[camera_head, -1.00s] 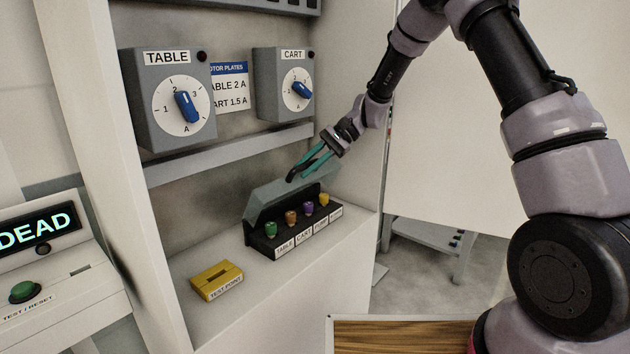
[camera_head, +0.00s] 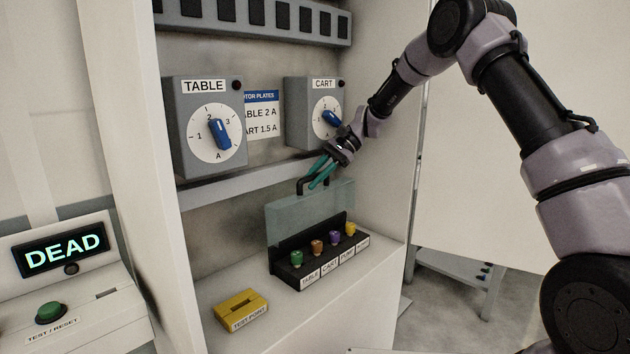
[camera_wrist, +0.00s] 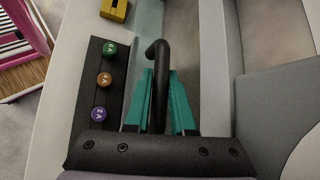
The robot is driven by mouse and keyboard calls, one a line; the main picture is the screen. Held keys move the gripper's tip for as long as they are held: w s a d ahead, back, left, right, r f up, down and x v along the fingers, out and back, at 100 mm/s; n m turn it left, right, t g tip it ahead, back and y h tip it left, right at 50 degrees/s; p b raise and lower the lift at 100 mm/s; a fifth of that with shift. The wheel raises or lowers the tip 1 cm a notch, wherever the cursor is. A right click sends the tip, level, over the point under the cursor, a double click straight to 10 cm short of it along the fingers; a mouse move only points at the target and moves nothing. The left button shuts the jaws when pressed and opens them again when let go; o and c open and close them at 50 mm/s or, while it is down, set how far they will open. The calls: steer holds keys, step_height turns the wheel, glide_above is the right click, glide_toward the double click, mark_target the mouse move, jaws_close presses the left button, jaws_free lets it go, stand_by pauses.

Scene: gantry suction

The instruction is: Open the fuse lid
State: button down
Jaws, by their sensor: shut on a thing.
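The fuse lid (camera_head: 285,216) is a translucent grey-green panel. It stands about upright along the back edge of the black fuse block (camera_head: 292,268). Coloured fuses in green (camera_head: 296,257), orange, purple and yellow show uncovered in front of it. A black hooked handle (camera_wrist: 157,80) is at the lid's top edge. My gripper (camera_head: 316,181), with teal fingers, is at the lid's top and shut on this handle. In the wrist view the handle runs between the two fingers (camera_wrist: 160,100), and three fuses show to the left.
A yellow test point block (camera_head: 240,308) lies on the shelf in front. The TABLE dial box (camera_head: 205,128) and CART dial box (camera_head: 314,115) hang above, over a grey rail (camera_head: 230,188). A display (camera_head: 62,248) at left reads DEAD.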

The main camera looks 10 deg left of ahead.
stand_by(0.3)
steer(key=c, duration=0.8)
jaws_free()
steer(key=shift+o, duration=0.2)
